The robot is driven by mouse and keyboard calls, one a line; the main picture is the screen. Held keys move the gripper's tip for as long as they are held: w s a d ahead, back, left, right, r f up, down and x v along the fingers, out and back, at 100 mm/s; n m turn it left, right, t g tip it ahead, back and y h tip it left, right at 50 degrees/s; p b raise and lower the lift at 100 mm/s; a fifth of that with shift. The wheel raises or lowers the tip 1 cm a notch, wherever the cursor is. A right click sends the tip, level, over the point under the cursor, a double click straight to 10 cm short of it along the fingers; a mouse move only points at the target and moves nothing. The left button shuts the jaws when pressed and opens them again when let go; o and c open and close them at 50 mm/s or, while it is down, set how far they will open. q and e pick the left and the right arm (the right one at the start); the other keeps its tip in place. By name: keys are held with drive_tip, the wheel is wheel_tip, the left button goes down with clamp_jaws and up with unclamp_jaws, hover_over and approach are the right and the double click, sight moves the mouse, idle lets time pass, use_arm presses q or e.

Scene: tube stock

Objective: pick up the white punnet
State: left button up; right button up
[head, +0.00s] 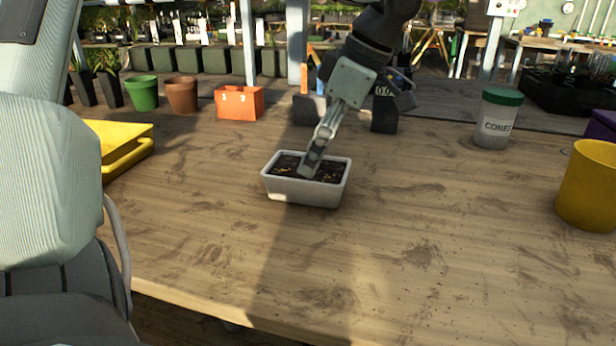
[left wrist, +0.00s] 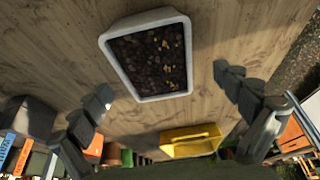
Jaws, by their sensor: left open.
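The white punnet (head: 302,193) stands upright on the wooden table, with dark soil and small yellowish bits inside. My left gripper (head: 309,167) comes down from above, and its fingers overlap the punnet's soil in the head view. In the left wrist view the punnet (left wrist: 165,96) lies ahead, between the lines of the two spread fingers. That gripper (left wrist: 167,88) is open, with nothing between its fingertips. The fingers show nearly edge-on in the head view, so their height over the rim is hard to tell. My right gripper is in neither view.
A yellow tray (head: 128,158) lies at the left. A green pot (head: 142,94), a brown pot (head: 182,95) and an orange box (head: 239,103) stand behind. A lidded white tub (head: 494,124) and a yellow pot (head: 588,190) stand right. The table in front of the punnet is clear.

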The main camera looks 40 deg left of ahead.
use_arm(q)
drive_tip(key=x, duration=0.4)
drive_tip(key=shift+w+a, duration=0.15)
drive_tip(key=shift+a, duration=0.1)
drive_tip(key=shift+f+b, duration=0.3)
drive_tip(key=shift+b, duration=0.05)
drive_tip(key=shift+c, duration=0.2)
idle(0.3)
drive_tip(key=c, duration=1.4)
drive_tip(key=shift+r, duration=0.1)
